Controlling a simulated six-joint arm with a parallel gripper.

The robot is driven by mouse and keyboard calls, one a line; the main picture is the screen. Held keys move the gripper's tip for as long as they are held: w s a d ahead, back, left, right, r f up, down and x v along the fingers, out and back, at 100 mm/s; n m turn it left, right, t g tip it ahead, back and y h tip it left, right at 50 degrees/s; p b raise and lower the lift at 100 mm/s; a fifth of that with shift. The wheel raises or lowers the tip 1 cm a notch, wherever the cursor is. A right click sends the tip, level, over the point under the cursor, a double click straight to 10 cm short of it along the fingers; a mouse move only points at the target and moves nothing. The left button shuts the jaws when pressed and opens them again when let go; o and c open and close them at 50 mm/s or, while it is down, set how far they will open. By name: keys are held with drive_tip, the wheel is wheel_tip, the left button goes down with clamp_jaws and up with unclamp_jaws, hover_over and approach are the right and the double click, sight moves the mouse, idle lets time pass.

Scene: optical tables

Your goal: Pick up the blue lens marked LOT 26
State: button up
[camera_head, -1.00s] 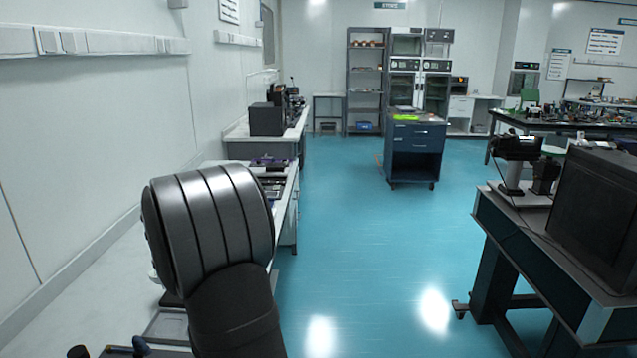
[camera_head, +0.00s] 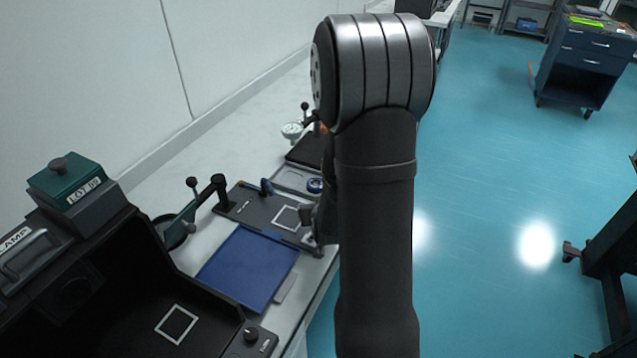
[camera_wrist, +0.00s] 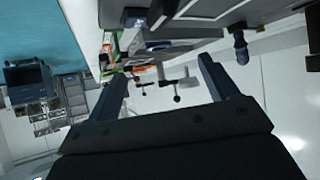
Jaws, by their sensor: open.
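I cannot read a LOT 26 mark in any view. A small round blue item (camera_head: 314,185) sits in a grey tray, partly behind my arm in the head view; I cannot tell if it is the lens. A small blue upright piece (camera_head: 266,187) stands on a dark plate with a white square outline. My gripper (camera_wrist: 163,66) is open and empty in the wrist view, its two fingers spread apart. A dark blue upright piece (camera_wrist: 241,48) also shows in the wrist view, right of the fingers.
A green box labelled LOT 09 (camera_head: 68,187) sits on a black lamp housing (camera_head: 110,270) at left. A magnifier on an arm (camera_head: 178,230) stands beside a blue mat (camera_head: 247,268). A blue drawer cart (camera_head: 585,60) stands at far right. The floor between is clear.

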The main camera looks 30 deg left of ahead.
drive_tip(key=w+a, duration=0.1)
drive_tip(key=w, duration=0.1)
drive_tip(key=w+a+g+h, duration=0.1)
drive_tip(key=w+a, duration=0.1)
drive_tip(key=w+a+g, duration=0.1)
drive_tip(key=w, duration=0.1)
drive_tip(key=shift+w+a+f+n, duration=0.3)
drive_tip(key=shift+w+a, duration=0.05)
drive_tip(key=shift+a, duration=0.05)
drive_tip(key=w+a+g, duration=0.1)
drive_tip(key=w+a+r+h, duration=0.1)
drive_tip(key=w, duration=0.1)
drive_tip(key=w+a+r+g+h, duration=0.1)
drive_tip(key=shift+w+g, duration=0.15)
drive_tip(key=shift+g, duration=0.15)
drive_tip(key=w+a+r+n+g+h, duration=0.1)
drive_tip(key=w+r+g+h, duration=0.3)
drive_tip(key=r, duration=0.6)
hover_over(316, 183)
drive_tip(key=shift+g+y, duration=0.3)
drive_tip(key=shift+y, duration=0.1)
drive_tip(key=f, duration=1.1)
drive_tip(key=shift+s+a+f, duration=0.2)
drive_tip(key=shift+a+f, duration=0.05)
drive_tip(key=shift+f, duration=0.05)
drive_tip(key=shift+d+f, duration=0.15)
drive_tip(key=shift+f, duration=1.2)
drive_tip(key=shift+d+f, duration=0.1)
drive_tip(key=shift+f, duration=1.25)
drive_tip(key=shift+c, duration=0.5)
